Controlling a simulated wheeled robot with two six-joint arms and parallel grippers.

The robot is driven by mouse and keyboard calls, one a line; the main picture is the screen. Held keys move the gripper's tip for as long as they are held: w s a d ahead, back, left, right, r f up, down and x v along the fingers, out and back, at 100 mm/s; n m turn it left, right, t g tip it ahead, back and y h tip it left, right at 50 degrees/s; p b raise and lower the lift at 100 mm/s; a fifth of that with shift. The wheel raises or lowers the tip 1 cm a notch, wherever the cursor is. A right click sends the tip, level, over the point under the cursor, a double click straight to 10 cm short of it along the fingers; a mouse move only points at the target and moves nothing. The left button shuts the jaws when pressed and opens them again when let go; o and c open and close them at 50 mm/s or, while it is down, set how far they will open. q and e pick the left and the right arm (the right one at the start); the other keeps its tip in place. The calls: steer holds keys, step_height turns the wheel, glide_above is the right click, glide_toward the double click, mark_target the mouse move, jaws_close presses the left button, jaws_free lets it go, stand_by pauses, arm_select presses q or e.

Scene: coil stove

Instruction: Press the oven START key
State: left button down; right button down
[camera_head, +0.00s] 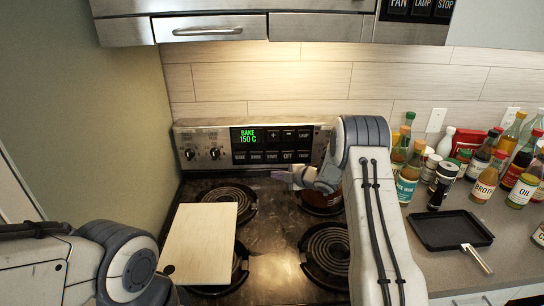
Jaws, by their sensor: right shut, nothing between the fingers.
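The stove's back panel (222,140) carries a green display (247,136) reading BAKE 150 C. Below the display is a row of dark keys, with the START key (271,156) near the middle, beside the OFF key (288,156). My right gripper (284,176) is shut and empty. Its fingertips appear just below the key row in the picture, in front of the panel; I cannot tell whether they touch it. My left arm comes in at the lower left, and its gripper is out of view.
A wooden board (203,240) lies over the left burners. The right front burner (328,250) is bare; a pot-like brown item (320,203) is partly hidden at the back right. Bottles (410,172) and a black pan (449,230) stand on the right counter.

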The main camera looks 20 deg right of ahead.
steer(key=p, duration=0.2)
glide_toward(270, 159)
steer(key=w+a+f, duration=0.2)
steer(key=a+f, duration=0.1)
steer(key=a, duration=0.1)
steer(key=shift+w+d+r+p, duration=0.15)
steer(key=shift+w+d, duration=0.1)
steer(key=shift+w, duration=0.15)
steer(key=shift+w+d+f+p, duration=0.15)
steer(key=shift+w+d, duration=0.15)
steer(key=shift+w, duration=0.15)
steer(key=shift+r, duration=0.15)
stand_by(1.2)
steer(key=shift+w+d, duration=0.1)
steer(key=shift+w, duration=0.3)
steer(key=shift+w+d, duration=0.15)
steer(key=shift+w, duration=0.25)
stand_by(0.5)
steer(key=shift+s+a, duration=0.25)
steer(key=shift+s, duration=0.6)
